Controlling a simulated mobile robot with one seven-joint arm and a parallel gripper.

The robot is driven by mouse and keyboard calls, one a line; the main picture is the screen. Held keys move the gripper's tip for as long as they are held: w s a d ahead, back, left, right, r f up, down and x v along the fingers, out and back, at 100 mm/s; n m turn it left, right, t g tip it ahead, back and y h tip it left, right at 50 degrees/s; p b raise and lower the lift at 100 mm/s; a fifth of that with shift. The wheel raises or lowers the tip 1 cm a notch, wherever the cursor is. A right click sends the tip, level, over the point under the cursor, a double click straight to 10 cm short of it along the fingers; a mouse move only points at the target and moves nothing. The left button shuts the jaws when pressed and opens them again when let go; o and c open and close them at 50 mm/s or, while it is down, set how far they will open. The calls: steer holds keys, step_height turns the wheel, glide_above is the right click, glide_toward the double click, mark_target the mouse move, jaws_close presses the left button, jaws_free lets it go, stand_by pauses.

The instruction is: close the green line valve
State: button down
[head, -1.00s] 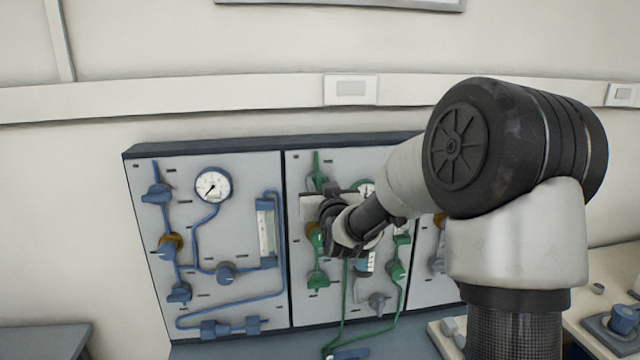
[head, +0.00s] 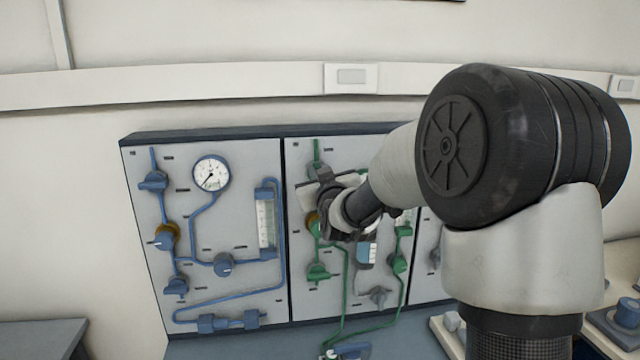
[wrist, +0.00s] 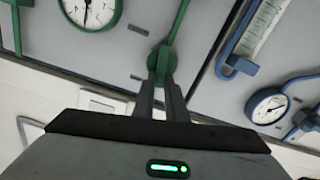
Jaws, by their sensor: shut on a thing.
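The green line runs on the middle wall panel (head: 335,283), with its green tubing (head: 315,148) entering at the top. The wrist view shows a green valve (wrist: 160,60) on this line, with its handle between my two narrow fingers. My gripper (wrist: 162,88) is shut on that handle. In the head view my gripper (head: 322,180) is at the upper left of the middle panel, and it hides most of the valve. A lower green valve (head: 318,272) is clear of my gripper.
The left panel carries a blue line with a gauge (head: 211,173), several blue valves and a flow tube (head: 265,224). A green-line gauge (wrist: 92,10) shows in the wrist view. My arm covers much of the right panel. A bench (head: 40,338) stands at lower left.

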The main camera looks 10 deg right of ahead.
steer(key=n+b, duration=0.4)
steer(key=n, duration=0.1)
steer(key=a+f+n+b, duration=0.1)
steer(key=n+b, duration=0.3)
steer(key=n, duration=0.1)
steer(key=f+n+b, duration=0.1)
steer(key=n+b, duration=0.3)
steer(key=n, duration=0.1)
steer(key=shift+a, duration=0.3)
steer(key=shift+n, duration=0.3)
steer(key=c, duration=1.8)
jaws_free()
